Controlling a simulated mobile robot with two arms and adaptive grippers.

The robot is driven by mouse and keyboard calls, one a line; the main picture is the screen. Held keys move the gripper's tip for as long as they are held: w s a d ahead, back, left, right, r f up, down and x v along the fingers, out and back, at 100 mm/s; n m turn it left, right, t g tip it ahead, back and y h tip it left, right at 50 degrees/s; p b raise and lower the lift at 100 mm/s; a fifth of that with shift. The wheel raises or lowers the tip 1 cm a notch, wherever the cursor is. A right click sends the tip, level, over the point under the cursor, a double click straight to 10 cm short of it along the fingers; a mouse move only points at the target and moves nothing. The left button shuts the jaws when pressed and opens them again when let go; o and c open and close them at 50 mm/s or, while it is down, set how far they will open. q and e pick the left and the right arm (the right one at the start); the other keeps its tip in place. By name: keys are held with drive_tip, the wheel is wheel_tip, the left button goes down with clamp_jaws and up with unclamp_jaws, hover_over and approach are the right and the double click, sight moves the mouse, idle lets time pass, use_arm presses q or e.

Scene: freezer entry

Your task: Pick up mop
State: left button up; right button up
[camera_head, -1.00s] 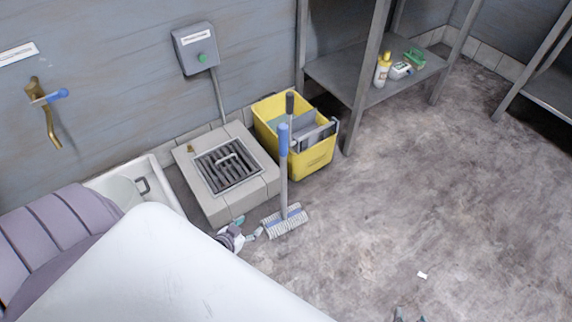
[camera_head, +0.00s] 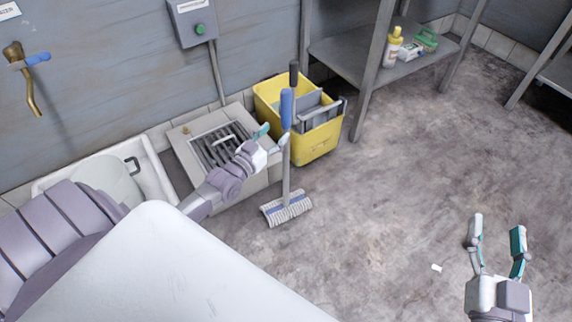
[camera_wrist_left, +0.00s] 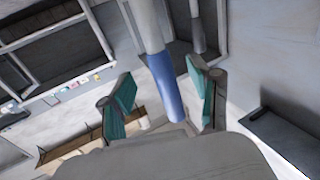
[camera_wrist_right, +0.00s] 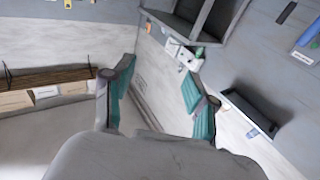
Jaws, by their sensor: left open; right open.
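The mop stands upright on the floor in front of the yellow bucket, with a blue grip on top, a grey pole (camera_head: 286,170) and a flat white-and-blue head (camera_head: 286,208). My left gripper (camera_head: 274,136) is open at the mop's upper pole, just below the blue grip. In the left wrist view the blue grip (camera_wrist_left: 166,88) shows between the open teal fingers (camera_wrist_left: 160,92); I cannot tell if they touch it. My right gripper (camera_head: 498,232) is open and empty above the floor at the lower right.
A yellow bucket (camera_head: 318,147) with a second, dark-handled tool stands behind the mop. A tiled floor drain (camera_head: 182,150) lies under my left arm. A metal shelf (camera_head: 345,56) holds bottles at the back. A white basin (camera_head: 155,182) is at left. The floor at right is mostly clear.

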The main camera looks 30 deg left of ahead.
sight(283, 125)
use_arm(q)
drive_tip(key=shift+w, duration=0.7)
drive_tip(key=w+b, duration=0.2)
drive_tip(key=w, duration=0.2)
drive_tip(key=shift+w+d+r, duration=0.1)
drive_tip(key=shift+w+d, duration=0.05)
drive_tip(key=shift+w, duration=0.2)
clamp_jaws()
drive_tip(key=shift+r, duration=0.15)
use_arm(e)
drive_tip(key=s+r+t+y, duration=0.2)
drive_tip(key=s+r+t, duration=0.2)
drive_tip(key=r, duration=0.5)
drive_tip(key=t, duration=0.2)
drive_tip(key=shift+a+r+t, duration=0.15)
drive_tip(key=shift+t, duration=0.25)
